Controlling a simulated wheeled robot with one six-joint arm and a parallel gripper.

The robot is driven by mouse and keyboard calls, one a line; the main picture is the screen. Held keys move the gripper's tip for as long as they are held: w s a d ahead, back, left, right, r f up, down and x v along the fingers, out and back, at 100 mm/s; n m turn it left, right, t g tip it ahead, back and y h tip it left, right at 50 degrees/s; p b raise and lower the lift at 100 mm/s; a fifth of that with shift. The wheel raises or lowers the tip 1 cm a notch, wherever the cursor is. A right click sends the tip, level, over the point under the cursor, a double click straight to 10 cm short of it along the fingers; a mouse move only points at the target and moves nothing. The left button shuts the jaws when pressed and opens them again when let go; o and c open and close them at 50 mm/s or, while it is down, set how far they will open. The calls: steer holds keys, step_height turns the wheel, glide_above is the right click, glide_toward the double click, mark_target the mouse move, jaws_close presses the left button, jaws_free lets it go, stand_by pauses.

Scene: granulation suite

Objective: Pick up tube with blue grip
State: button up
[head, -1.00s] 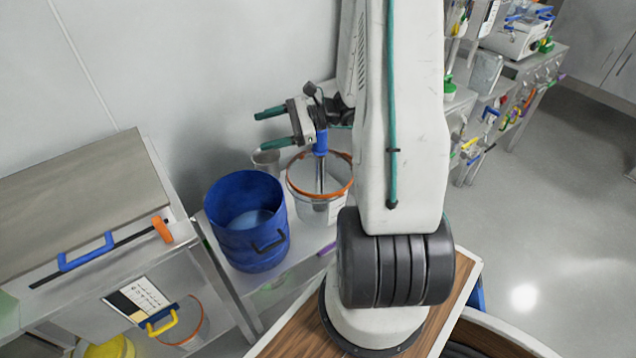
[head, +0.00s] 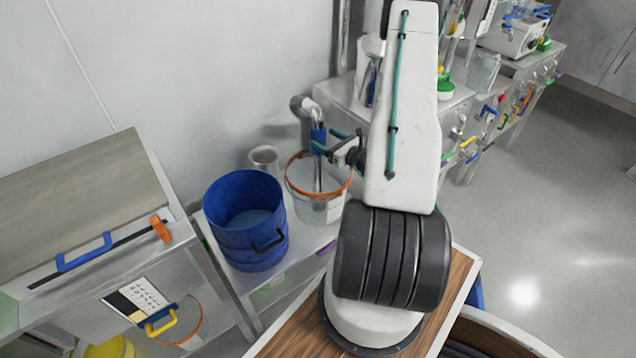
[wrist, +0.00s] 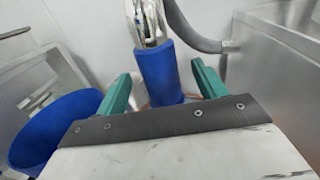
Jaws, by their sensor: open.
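The tube with the blue grip (head: 318,140) stands upright in the white bucket with the orange rim (head: 319,204). Its metal lower part goes down into the bucket and its curved metal top rises above the blue sleeve. My gripper (head: 326,142) is at the height of the blue sleeve, on its right side in the head view. In the wrist view, the blue grip (wrist: 158,74) shows ahead, between the two green fingers of my gripper (wrist: 158,86). The fingers are apart.
A large blue bucket (head: 246,255) stands left of the white bucket. A small metal beaker (head: 264,157) is behind them near the wall. A steel cabinet (head: 85,205) with blue and orange handles is at the left. A steel bench with equipment lies at the right.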

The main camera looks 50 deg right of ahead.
steer(key=shift+w+d, duration=0.1)
steer(key=shift+w, duration=1.85)
jaws_close()
steer(key=shift+r, duration=0.1)
